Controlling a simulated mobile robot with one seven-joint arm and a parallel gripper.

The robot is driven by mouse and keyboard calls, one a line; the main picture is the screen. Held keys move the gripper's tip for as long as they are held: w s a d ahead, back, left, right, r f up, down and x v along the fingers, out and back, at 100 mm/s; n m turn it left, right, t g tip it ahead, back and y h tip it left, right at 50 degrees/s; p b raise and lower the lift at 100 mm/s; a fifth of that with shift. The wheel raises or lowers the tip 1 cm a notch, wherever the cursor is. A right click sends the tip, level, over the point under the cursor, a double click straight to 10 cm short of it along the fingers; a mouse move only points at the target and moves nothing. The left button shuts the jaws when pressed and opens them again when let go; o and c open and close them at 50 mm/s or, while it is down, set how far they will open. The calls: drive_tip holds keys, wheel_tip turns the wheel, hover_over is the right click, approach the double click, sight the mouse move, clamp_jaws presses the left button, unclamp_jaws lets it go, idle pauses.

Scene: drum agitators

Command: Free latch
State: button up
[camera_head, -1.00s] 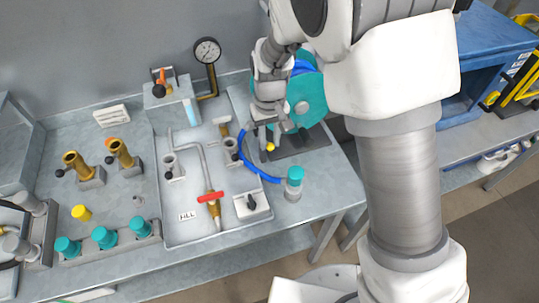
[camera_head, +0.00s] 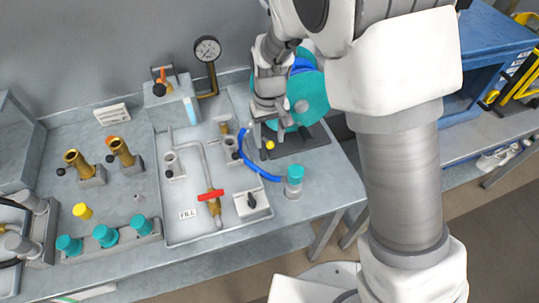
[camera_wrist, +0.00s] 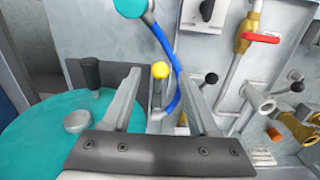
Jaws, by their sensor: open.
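A yellow ball knob (camera_head: 270,145) sits low beside the teal drum (camera_head: 312,98), just below my gripper (camera_head: 269,133). In the wrist view the yellow knob (camera_wrist: 160,70) tops a short metal post and lies between the two fingers of my gripper (camera_wrist: 160,76), with a gap on each side. My gripper is open and empty. Which part is the latch is not certain; the yellow knob looks like its handle. The teal drum (camera_wrist: 45,140) fills the lower left of the wrist view, with a black handle (camera_wrist: 91,73) near its edge. My arm hides part of the drum in the head view.
A blue hose (camera_head: 258,172) curves close by my gripper to a teal-capped fitting (camera_head: 295,175). A tray (camera_head: 182,232) holds a pipe with a red valve handle (camera_head: 210,195). A pressure gauge (camera_head: 207,49) stands behind. Brass fittings (camera_head: 77,162) are at left.

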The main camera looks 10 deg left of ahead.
wheel_tip(320, 180, up, 8)
drive_tip(key=p, duration=0.5)
drive_tip(key=shift+r, duration=0.25)
drive_tip(key=s+d+r+m+t+y+b, duration=0.1)
drive_tip(key=s+d+r+m+t+b, duration=0.2)
drive_tip(key=d+r, duration=1.05)
drive_tip(key=s+d+r+m+t+h, duration=0.1)
drive_tip(key=s+d+r+m+t, duration=0.1)
drive_tip(key=s+d, duration=0.9)
drive_tip(key=shift+s+d+r+m+t, duration=0.35)
drive_tip(key=shift+s+m, duration=0.35)
drive_tip(key=shift+s, duration=0.35)
